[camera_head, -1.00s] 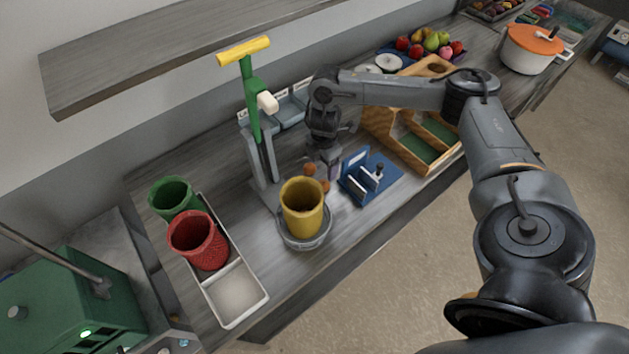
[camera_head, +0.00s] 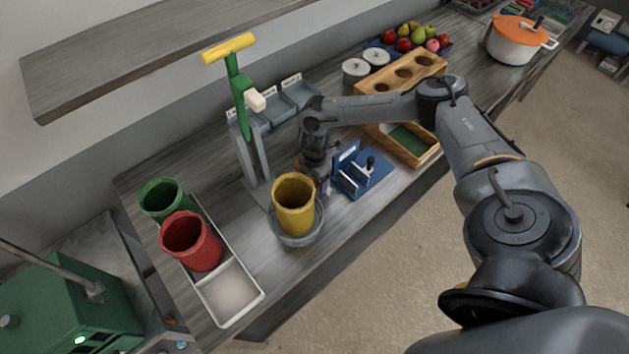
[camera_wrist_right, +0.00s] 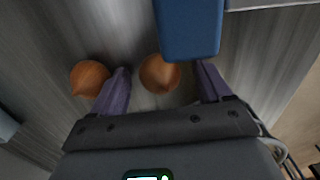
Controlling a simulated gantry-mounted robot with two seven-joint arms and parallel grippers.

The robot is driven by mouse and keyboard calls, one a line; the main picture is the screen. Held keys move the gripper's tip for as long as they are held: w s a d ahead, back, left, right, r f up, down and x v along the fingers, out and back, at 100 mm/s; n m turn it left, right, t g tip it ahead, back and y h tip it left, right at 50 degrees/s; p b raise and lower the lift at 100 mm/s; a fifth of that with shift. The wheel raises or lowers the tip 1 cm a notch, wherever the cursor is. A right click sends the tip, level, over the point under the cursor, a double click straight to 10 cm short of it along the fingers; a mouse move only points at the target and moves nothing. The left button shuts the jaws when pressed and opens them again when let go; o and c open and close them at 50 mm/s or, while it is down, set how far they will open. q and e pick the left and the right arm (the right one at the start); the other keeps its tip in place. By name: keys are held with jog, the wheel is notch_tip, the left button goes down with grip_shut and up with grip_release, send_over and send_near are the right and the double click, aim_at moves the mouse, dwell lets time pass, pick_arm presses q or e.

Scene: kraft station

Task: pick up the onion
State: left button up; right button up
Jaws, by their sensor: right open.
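Two round brown onions lie on the grey counter in the right wrist view. One onion (camera_wrist_right: 159,74) sits between the two fingers of my right gripper (camera_wrist_right: 163,70), with gaps on both sides. The other onion (camera_wrist_right: 88,78) lies outside, just left of the left finger. My right gripper is open and low over the counter. In the head view the right gripper (camera_head: 318,178) is behind the yellow cup, and the onions are mostly hidden by it. My left gripper is not in view.
A yellow cup (camera_head: 294,205) in a grey round holder (camera_head: 298,238) stands close to the gripper. A blue stand (camera_head: 362,178) is just right of it; its blue part (camera_wrist_right: 188,28) also shows in the wrist view. A green press (camera_head: 243,110) stands to the left.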

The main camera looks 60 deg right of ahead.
jog(key=c, duration=1.1)
jog(key=shift+r, duration=0.1)
notch_tip(320, 180, up, 10)
jog(key=shift+f, duration=0.1)
